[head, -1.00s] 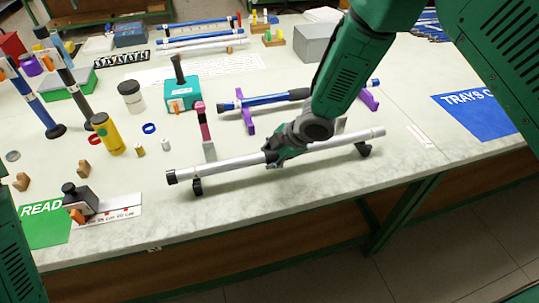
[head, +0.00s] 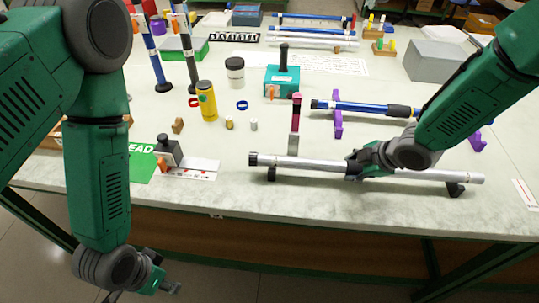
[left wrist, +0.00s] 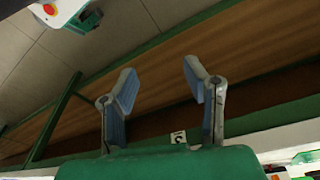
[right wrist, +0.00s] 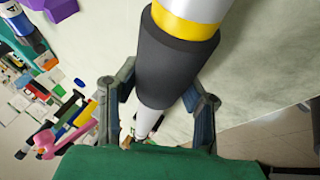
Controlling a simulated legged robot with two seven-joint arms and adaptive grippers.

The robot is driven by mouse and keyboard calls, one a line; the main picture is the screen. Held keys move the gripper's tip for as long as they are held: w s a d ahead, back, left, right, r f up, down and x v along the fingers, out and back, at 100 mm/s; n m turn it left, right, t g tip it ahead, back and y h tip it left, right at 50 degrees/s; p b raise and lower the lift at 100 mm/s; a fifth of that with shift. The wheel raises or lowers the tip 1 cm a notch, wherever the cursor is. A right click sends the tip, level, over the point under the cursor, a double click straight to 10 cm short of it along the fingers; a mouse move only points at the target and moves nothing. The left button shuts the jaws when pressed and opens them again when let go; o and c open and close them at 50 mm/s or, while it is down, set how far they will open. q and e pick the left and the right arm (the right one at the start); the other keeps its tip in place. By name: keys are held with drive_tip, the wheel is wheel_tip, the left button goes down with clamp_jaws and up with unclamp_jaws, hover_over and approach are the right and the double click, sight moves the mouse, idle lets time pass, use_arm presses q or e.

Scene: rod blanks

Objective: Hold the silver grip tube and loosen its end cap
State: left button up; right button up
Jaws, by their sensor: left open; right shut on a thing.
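The silver grip tube (head: 310,164) lies along the front of the table on two black supports. Its black end cap (head: 253,159) is on the left end, with nothing touching it. My right gripper (head: 356,165) is shut around the tube, right of the cap. In the right wrist view its fingers close on a black sleeve (right wrist: 178,62) beside a yellow band (right wrist: 186,22). My left gripper (head: 146,290) is open and empty, low in front of the table edge. In the left wrist view its two fingers (left wrist: 160,85) are apart, facing the table's brown side panel.
A blue rod (head: 365,107) on purple supports lies behind the tube. A pink-topped upright tool (head: 295,120) stands just behind it. A black block (head: 168,150), a ruler strip (head: 195,168) and a green mat (head: 140,163) lie left of the cap. The table front between is clear.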

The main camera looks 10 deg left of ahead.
use_arm(q)
drive_tip(key=w+d+r+m+t+h, duration=0.1)
drive_tip(key=w+d+r+m+h, duration=0.1)
drive_tip(key=m, duration=0.5)
drive_tip(key=w+d+r+m+t+h, duration=0.1)
drive_tip(key=w+d+r+m+h, duration=0.2)
drive_tip(key=w+d+m, duration=0.3)
drive_tip(key=w+d+r+m+t+h, duration=0.2)
drive_tip(key=w+d+m+h, duration=0.1)
drive_tip(key=w+m+h, duration=0.2)
drive_tip(key=shift+w+d+r+m, duration=0.2)
drive_tip(key=shift+w+m, duration=0.45)
drive_tip(key=shift+m, duration=0.55)
drive_tip(key=shift+w+d+r+m, duration=0.1)
drive_tip(key=shift+w+d+m, duration=0.1)
drive_tip(key=shift+w+m, duration=0.75)
drive_tip(key=n+t, duration=0.1)
drive_tip(key=t, duration=0.4)
approach(254, 159)
drive_tip(key=shift+w+a+f, duration=0.1)
drive_tip(key=shift+w+f, duration=0.25)
drive_tip(key=shift+f, duration=0.2)
drive_tip(key=shift+w+a+f, duration=0.1)
drive_tip(key=shift+w+f, duration=0.2)
drive_tip(key=shift+f, duration=0.2)
drive_tip(key=shift+w, duration=0.3)
drive_tip(key=x, duration=1.1)
drive_tip(key=shift+w+d, duration=0.2)
drive_tip(key=shift+d, duration=0.1)
clamp_jaws()
